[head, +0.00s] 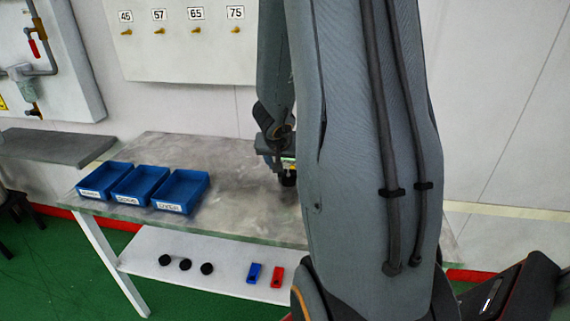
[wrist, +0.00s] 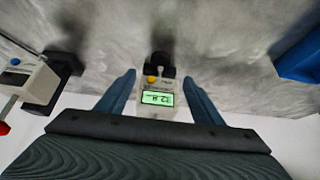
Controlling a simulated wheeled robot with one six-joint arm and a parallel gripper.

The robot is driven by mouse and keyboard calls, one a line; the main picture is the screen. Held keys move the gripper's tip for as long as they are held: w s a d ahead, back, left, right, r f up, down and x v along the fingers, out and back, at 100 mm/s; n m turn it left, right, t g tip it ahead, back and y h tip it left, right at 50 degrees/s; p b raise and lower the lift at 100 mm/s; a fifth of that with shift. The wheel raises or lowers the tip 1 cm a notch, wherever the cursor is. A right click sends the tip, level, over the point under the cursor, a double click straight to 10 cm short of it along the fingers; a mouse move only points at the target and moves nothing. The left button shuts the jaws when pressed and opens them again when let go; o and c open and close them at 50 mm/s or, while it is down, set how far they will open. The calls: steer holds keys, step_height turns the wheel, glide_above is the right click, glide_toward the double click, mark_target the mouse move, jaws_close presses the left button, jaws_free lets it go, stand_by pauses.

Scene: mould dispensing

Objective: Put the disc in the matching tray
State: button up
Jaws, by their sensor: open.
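My gripper (wrist: 159,77) is open in the wrist view, its blue-grey fingers on either side of a pale gauge (wrist: 157,110) with a lit green display. The display shows digits upside down, too small to read surely. A black part (wrist: 160,62) shows at the gauge's far end; I cannot tell whether a disc sits there. In the head view my arm hides much of the gripper, and a dark round piece (head: 288,179) shows below it. Three blue trays stand in a row: left (head: 100,196), middle (head: 138,202) and right (head: 181,210), with white front labels; the right one seems to read OVER.
Several small items lie on the lower shelf: three black round pieces (head: 186,264), a blue item (head: 254,273) and a red item (head: 277,277). Another device (wrist: 28,82) with a black base and red tip is left in the wrist view. The table (head: 232,200) between trays and gripper is clear.

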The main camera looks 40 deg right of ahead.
mark_target(289, 180)
steer(key=b+x, duration=0.5)
steer(key=x, duration=0.7)
steer(key=shift+a+b, duration=0.1)
steer(key=shift+b, duration=0.25)
